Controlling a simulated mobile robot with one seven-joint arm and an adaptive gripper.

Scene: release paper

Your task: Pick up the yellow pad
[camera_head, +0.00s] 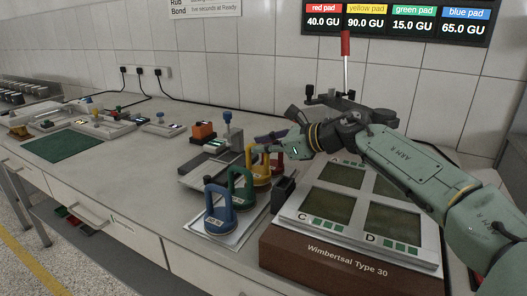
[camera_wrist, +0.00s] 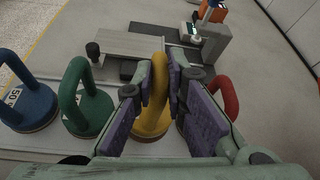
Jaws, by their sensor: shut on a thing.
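The yellow pad (camera_wrist: 155,118) has a tall loop handle and stands in a row of pads. In the wrist view my gripper (camera_wrist: 158,85) has its purple-lined fingers on both sides of the yellow handle, shut on it. In the head view my gripper (camera_head: 268,143) reaches in from the right over the yellow pad (camera_head: 260,170), which is partly hidden by the green pad and my fingers. The yellow pad looks upright; whether its base touches the tray is unclear.
The green pad (camera_head: 240,188) and blue pad (camera_head: 219,212) stand close on one side, the red pad (camera_wrist: 224,97) close on the other. They share a pale tray (camera_head: 228,240). A panelled block (camera_head: 350,262) labelled Wimbertsal Type 30 stands at right.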

